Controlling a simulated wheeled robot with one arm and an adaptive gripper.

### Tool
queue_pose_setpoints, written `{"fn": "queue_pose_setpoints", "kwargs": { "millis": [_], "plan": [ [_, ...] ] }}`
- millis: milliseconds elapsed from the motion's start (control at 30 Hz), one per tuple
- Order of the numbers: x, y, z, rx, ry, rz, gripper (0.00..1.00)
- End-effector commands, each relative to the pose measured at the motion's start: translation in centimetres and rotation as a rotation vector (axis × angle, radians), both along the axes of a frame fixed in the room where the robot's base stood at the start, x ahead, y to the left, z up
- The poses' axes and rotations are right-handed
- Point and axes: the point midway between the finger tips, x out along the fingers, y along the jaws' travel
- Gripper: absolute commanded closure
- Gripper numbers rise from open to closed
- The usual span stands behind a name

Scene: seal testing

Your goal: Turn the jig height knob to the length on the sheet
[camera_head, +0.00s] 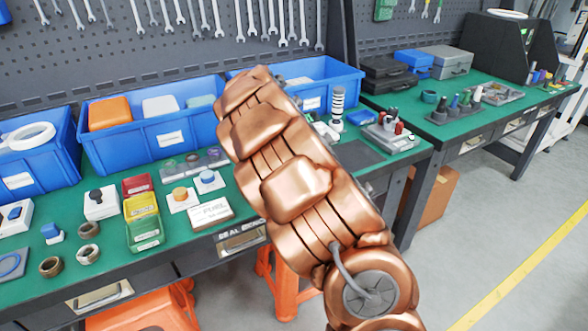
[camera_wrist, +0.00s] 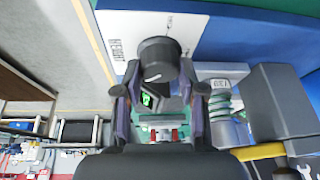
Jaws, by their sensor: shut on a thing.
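In the wrist view, the jig height knob (camera_wrist: 158,56) is a dark round knob with a white pointer line. It stands in front of a white panel (camera_wrist: 165,24) printed with HEIGHT. My gripper (camera_wrist: 160,76) is shut on the knob, one finger at each side. A small green-lit display (camera_wrist: 148,99) shows between the fingers, its reading too small to tell. In the head view my copper arm hides the gripper and the knob.
Blue bins (camera_head: 152,132) line the back of the green bench (camera_head: 118,262). Small trays (camera_head: 142,221), rings (camera_head: 88,229) and a black-and-white striped column (camera_head: 337,104) stand on it. Orange stools (camera_head: 150,312) are below.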

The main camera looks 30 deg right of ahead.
Motion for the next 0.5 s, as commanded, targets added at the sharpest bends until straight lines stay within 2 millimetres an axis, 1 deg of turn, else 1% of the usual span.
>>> {"fn": "queue_pose_setpoints", "kwargs": {
  "millis": [33,200,500],
  "plan": [
    [0.07,-0.02,-0.3,0.003,0.001,-0.042,0.95],
    [0.08,0.05,-0.28,0.002,0.002,-0.188,0.95],
    [0.06,0.08,-0.3,0.003,0.003,-0.381,0.95]
  ]
}}
